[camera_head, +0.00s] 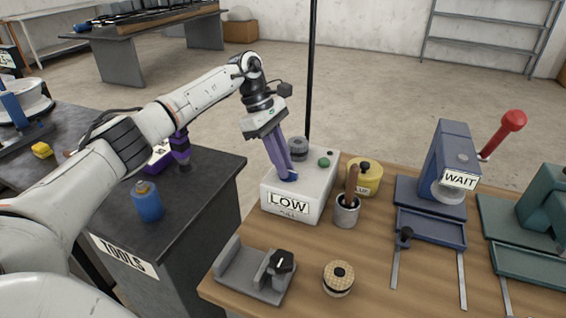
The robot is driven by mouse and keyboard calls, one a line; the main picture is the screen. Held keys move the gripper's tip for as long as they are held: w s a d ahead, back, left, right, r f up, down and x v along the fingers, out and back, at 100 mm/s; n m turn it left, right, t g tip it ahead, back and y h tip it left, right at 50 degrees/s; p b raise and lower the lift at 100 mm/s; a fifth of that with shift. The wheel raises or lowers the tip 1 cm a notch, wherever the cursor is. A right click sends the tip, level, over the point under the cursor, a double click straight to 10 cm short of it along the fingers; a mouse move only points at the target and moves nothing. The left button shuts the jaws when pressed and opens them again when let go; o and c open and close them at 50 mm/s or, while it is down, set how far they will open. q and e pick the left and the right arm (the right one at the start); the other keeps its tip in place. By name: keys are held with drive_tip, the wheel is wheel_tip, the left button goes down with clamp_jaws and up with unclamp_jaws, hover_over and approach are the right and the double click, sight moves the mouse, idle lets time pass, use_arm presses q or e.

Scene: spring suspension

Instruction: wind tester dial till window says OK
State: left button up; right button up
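The tester (312,183) is a light grey box on the wooden bench, and its front window (288,205) reads LOW. My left gripper (284,176) points down onto the left part of the tester's top, its purple fingers close together. A small blue part (289,178) shows at the fingertips; it may be the dial, but the fingers partly hide it. I cannot tell whether they grip it. My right gripper is not in view.
A yellow tin (365,177) and a cup with a brush (346,210) stand just right of the tester. A grey fixture (255,270) and a woven-sided round item (338,278) are in front. A blue press marked WAIT (447,170) stands further right.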

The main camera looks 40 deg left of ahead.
use_arm(q)
drive_tip(key=o, duration=0.4)
drive_tip(key=shift+r, duration=0.1)
drive_tip(key=v, duration=1)
drive_tip(key=shift+a, duration=0.1)
